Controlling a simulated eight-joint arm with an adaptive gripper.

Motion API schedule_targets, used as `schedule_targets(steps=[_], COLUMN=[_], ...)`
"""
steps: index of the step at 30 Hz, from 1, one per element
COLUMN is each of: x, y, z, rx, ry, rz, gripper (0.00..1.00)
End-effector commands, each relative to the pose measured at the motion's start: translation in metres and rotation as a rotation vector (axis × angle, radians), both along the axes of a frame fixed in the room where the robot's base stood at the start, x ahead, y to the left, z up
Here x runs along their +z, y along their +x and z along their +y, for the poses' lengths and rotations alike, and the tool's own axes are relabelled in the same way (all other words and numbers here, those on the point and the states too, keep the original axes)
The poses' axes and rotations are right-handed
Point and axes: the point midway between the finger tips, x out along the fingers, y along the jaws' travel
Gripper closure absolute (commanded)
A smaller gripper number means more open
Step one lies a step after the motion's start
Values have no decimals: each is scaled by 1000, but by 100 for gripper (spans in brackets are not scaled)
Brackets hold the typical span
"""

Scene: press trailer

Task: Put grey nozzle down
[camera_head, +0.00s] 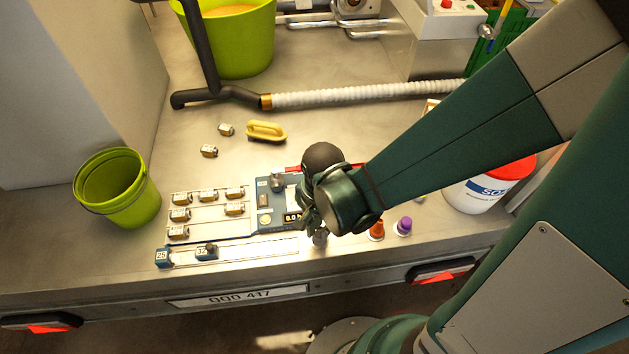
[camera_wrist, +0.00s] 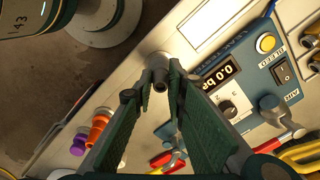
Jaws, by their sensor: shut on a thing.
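My gripper (camera_wrist: 162,92) is shut on the grey nozzle (camera_wrist: 160,67), whose round open end shows between the fingertips in the wrist view. In the head view the grey nozzle (camera_head: 320,239) hangs below my gripper (camera_head: 316,226), close to the bench's front edge. I cannot tell whether it touches the bench. An orange nozzle (camera_head: 377,230) and a purple nozzle (camera_head: 404,226) stand to the right of it. They also show in the wrist view, orange (camera_wrist: 98,128) and purple (camera_wrist: 79,144).
Metal fittings (camera_head: 208,195) sit in rows on the left, behind a slide rail (camera_head: 240,251). A white tub (camera_head: 475,190) stands right. Bare bench (camera_head: 440,243) lies right of the purple nozzle.

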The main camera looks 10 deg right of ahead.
Motion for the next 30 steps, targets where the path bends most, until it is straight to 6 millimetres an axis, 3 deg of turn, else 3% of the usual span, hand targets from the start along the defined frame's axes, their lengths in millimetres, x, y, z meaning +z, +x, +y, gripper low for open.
schedule_targets(steps=[15, 16, 18, 30], x=[-5, -4, -4, -3], y=[0, 0, 0, 0], z=[0, 0, 0, 0], rx=[0, 0, 0, 0], ry=[0, 0, 0, 0], rz=[0, 0, 0, 0], gripper=[100, 81, 72, 70])
